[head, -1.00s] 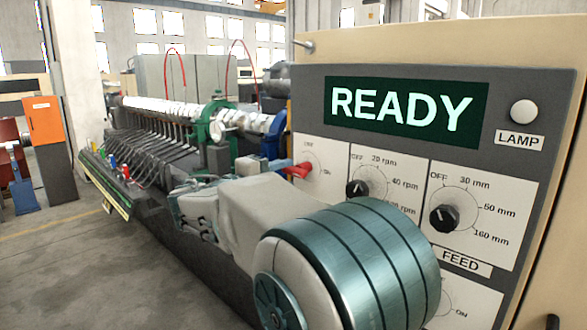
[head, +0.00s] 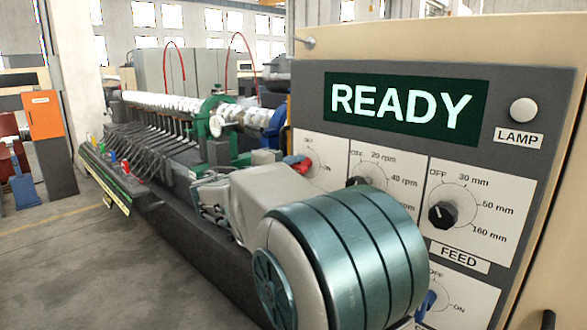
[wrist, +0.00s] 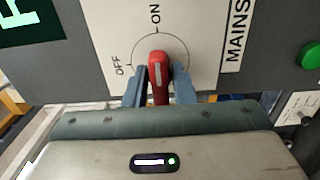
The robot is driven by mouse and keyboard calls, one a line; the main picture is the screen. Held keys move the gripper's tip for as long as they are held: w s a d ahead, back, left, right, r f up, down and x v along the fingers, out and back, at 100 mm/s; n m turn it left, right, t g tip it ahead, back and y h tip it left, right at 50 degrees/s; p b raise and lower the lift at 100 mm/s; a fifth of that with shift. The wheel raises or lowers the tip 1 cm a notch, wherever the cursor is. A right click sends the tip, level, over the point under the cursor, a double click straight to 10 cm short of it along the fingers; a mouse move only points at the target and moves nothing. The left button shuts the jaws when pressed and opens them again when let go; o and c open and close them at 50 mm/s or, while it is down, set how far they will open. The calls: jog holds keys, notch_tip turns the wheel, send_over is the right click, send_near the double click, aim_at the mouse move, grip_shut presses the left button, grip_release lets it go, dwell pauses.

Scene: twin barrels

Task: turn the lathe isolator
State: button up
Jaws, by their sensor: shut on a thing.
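The lathe isolator is a red rotary handle (wrist: 158,78) with a white line, on a white dial plate (wrist: 190,25) marked OFF and ON beside the word MAINS. In the head view the red handle (head: 303,164) is partly covered. My gripper (wrist: 159,88) is shut on the handle, one blue-grey finger on each side. In the wrist view the white line runs nearly upright, with ON above it and OFF to its left. In the head view my gripper (head: 293,160) reaches the dial from the left, much of it hidden behind my arm.
The panel carries a READY display (head: 405,107), a lamp button (head: 523,111), a speed knob (head: 357,182) and a feed knob (head: 442,214). A blue handle (head: 427,304) sits low, partly behind my arm. A green button (wrist: 310,56) is right of MAINS. Floor is clear at left.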

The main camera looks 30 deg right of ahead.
jog(key=shift+n, duration=0.3)
jog(key=n+p, duration=0.1)
jog(key=n, duration=0.2)
jog(key=shift+n, duration=0.4)
jog(key=n+p, duration=0.3)
jog(key=n, duration=0.1)
jog(key=shift+r+n, duration=0.1)
jog(key=shift+n, duration=0.2)
jog(key=n+p, duration=0.5)
jog(key=n, duration=0.1)
jog(key=shift+n+p, duration=1.2)
jog(key=shift+n, duration=0.3)
jog(key=shift+f+p, duration=0.25)
jog(key=shift+p, duration=0.1)
jog(key=o, duration=0.8)
